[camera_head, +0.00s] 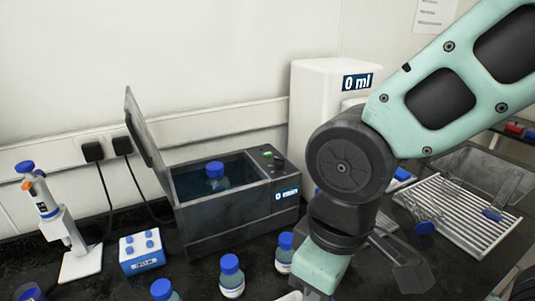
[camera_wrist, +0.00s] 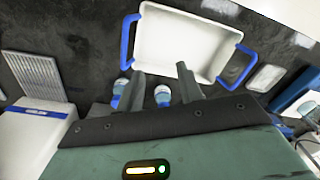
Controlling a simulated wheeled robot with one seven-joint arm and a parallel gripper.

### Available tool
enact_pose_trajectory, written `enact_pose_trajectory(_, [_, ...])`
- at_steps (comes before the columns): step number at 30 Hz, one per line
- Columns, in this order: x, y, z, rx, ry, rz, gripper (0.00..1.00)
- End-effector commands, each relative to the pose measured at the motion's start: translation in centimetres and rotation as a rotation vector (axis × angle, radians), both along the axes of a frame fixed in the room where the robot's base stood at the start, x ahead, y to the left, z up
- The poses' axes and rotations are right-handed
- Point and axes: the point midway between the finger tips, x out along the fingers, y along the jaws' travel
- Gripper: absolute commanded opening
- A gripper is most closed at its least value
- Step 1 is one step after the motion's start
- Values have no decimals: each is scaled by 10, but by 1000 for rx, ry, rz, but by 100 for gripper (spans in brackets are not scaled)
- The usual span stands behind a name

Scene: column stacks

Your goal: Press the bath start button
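The grey water bath (camera_head: 235,230) stands on the dark bench with its lid (camera_head: 147,138) raised. A blue-capped bottle (camera_head: 216,178) sits in the bath's water. The bath's control panel (camera_head: 267,158), at its right end, has small dark controls and a green button (camera_head: 279,164). Its front display (camera_head: 286,192) reads "0 min". My gripper (camera_head: 398,262) is to the right of the bath, low over the bench and apart from the button. In the wrist view my gripper (camera_wrist: 163,80) has its fingers spread, with nothing held between them. The bath is not clearly visible there.
Blue-capped bottles (camera_head: 231,276) stand in front of the bath. A pipette stand (camera_head: 80,262) and blue-white rack (camera_head: 141,252) are at left. A white dispenser (camera_head: 313,110) reading "0 ml" stands behind my arm. A drying rack (camera_head: 470,225) is at right. A white blue-handled tray (camera_wrist: 190,45) lies beyond my fingers.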

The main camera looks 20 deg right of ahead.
Motion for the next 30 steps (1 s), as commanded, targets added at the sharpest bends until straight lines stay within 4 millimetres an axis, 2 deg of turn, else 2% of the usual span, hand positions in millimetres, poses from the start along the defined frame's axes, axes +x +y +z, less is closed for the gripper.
enact_pose_trajectory(1, [0, 0, 0, 0, 0, 0, 22])
enact_pose_trajectory(3, [0, 0, 0, 0, 0, 0, 2])
enact_pose_trajectory(4, [0, 0, 0, 0, 0, 0, 0])
enact_pose_trajectory(30, [0, 0, 0, 0, 0, 0, 0])
